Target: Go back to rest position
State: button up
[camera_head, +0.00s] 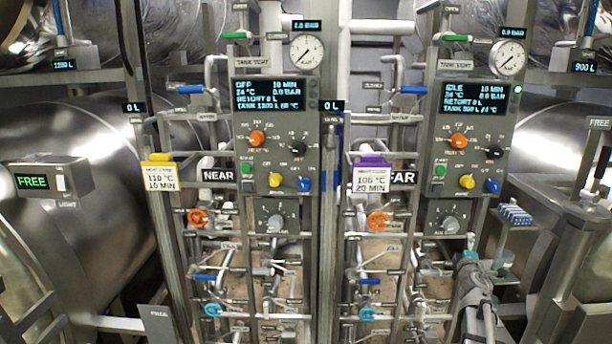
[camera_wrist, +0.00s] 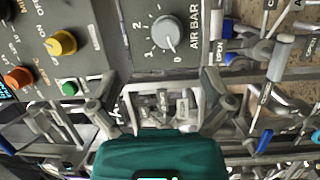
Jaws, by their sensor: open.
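My gripper (camera_wrist: 162,98) is open and empty in the wrist view, its two fingers apart in front of its teal body. Pipes and small labels show between and behind the fingers. A grey AIR BAR knob (camera_wrist: 166,33) is just beyond the fingers. A yellow knob (camera_wrist: 62,43), an orange knob (camera_wrist: 19,78) and a green button (camera_wrist: 69,88) are to the left. In the head view my arm rises at the lower right, in front of the pipes below the right control panel (camera_head: 474,120). That panel's display (camera_head: 474,97) reads IDLE. No rest position is marked.
The left control panel (camera_head: 273,122) has a display (camera_head: 270,95) reading OFF. Orange valve wheels (camera_head: 198,218), teal valves (camera_head: 212,310) and blue levers (camera_head: 190,89) crowd the pipes. Large steel retorts (camera_head: 75,160) flank both sides. A rack of blue-topped items (camera_head: 515,214) stands at right.

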jog(key=s+a+f+m+g+y, duration=0.3)
jog(key=s+a+f+m+g, duration=0.3)
jog(key=s+a, duration=0.6)
jog(key=s+a+f+m+g+y, duration=0.3)
jog(key=s+a+f+m+g, duration=0.4)
jog(key=a, duration=1.2)
jog(key=s+f+g, duration=0.4)
jog(key=s+f, duration=0.2)
jog(key=shift+a, duration=0.2)
dwell(1.3)
